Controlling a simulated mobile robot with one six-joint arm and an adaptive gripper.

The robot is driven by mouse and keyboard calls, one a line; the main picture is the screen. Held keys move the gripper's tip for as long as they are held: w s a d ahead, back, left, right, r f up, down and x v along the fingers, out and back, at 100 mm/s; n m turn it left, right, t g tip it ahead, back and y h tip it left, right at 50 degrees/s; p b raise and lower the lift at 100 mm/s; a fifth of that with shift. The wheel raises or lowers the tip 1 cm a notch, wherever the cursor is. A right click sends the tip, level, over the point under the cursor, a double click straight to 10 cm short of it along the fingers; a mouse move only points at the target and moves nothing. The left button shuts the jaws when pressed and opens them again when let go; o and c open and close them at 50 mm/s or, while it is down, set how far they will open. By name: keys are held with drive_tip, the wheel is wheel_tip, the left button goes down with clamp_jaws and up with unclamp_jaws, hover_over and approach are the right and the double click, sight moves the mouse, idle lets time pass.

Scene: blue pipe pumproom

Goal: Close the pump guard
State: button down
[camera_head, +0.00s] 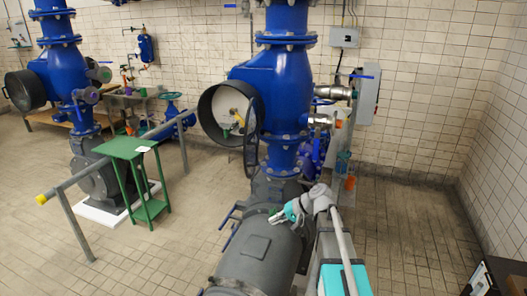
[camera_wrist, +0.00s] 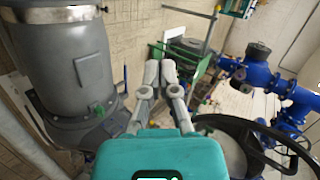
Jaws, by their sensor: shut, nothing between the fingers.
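The pump guard (camera_head: 251,138) is a dark round cover at the right edge of a black drum-shaped housing (camera_head: 203,113) on the central blue pump. It stands swung open, seen nearly edge-on, and the pale inside of the housing with small coloured parts shows. In the wrist view a dark curved rim (camera_wrist: 235,121), which looks like the guard, crosses the lower right. My gripper (camera_head: 274,217) is below and to the right of the guard in the head view, apart from it. In the wrist view its fingers (camera_wrist: 160,75) are together and empty.
A grey pump body (camera_head: 258,258) lies below my gripper. A green stand (camera_head: 128,148) and a yellow-ended handrail (camera_head: 95,180) are at the left. A second blue pump (camera_head: 60,70) stands farther left. Grey electrical boxes hang on the tiled wall.

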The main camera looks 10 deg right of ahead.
drive_tip(key=w+d+r+m+t+y+p, duration=0.1)
drive_tip(key=w+d+r+t+y+p, duration=0.1)
drive_tip(key=r, duration=0.6)
drive_tip(key=w+d+r+m+t+y+p, duration=0.1)
drive_tip(key=w+d+r+t+y+p, duration=0.1)
drive_tip(key=w+d+r, duration=0.5)
drive_tip(key=shift+w+d+r+m+t+y, duration=0.25)
drive_tip(key=shift+d+r+m+t+y, duration=0.2)
drive_tip(key=shift+d+t+y, duration=0.6)
drive_tip(key=x, duration=1.4)
drive_tip(key=shift+f, duration=0.2)
drive_tip(key=shift+h, duration=0.25)
